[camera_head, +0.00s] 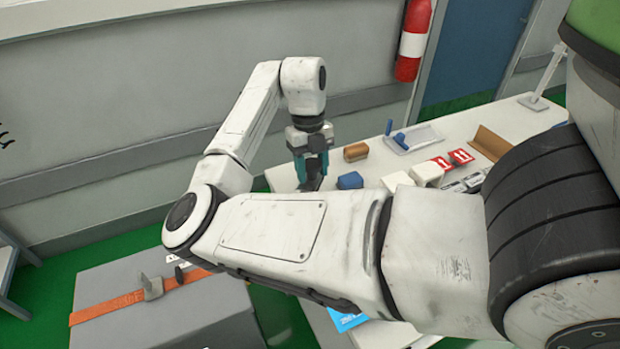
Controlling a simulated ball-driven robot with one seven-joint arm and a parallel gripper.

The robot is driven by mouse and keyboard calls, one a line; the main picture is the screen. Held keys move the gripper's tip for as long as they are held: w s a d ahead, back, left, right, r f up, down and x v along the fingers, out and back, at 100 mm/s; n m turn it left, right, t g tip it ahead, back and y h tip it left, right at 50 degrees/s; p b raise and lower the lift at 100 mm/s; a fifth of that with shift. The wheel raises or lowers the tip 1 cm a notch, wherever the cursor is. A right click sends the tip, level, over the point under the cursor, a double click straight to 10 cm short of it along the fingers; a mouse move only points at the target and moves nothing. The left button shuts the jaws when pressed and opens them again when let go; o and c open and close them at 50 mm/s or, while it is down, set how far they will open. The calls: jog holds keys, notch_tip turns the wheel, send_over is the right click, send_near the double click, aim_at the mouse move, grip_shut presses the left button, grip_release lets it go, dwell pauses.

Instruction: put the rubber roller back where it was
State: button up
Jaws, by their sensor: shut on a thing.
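My gripper (312,172) is above the left part of the white table (285,178), beyond my bent forearm. Its teal fingers are shut around a small dark piece (314,184), which I take to be the rubber roller. The fingers hide most of it, so its shape is unclear. I cannot tell whether its lower end touches the table. A brown block (356,151) and a dark blue block (350,181) lie to the right of the gripper, apart from it.
A pale tray (424,137) with blue parts, red-and-white labelled boxes (461,156) and a brown angled holder (489,143) stand further right. A grey case with an orange strap (105,309) is lower left. A wall runs behind. My arm hides the table's near part.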

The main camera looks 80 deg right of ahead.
aim_at(310, 178)
jog(key=shift+w+d+f, duration=0.2)
jog(key=shift+w+f, duration=0.05)
jog(key=shift+f, duration=1.75)
jog(key=shift+f, duration=0.1)
jog(key=o, duration=1)
jog(key=shift+o, duration=0.2)
notch_tip(310, 178, up, 12)
jog(key=w+d, duration=0.1)
jog(key=shift+w+d, duration=0.15)
jog(key=shift+d, duration=0.15)
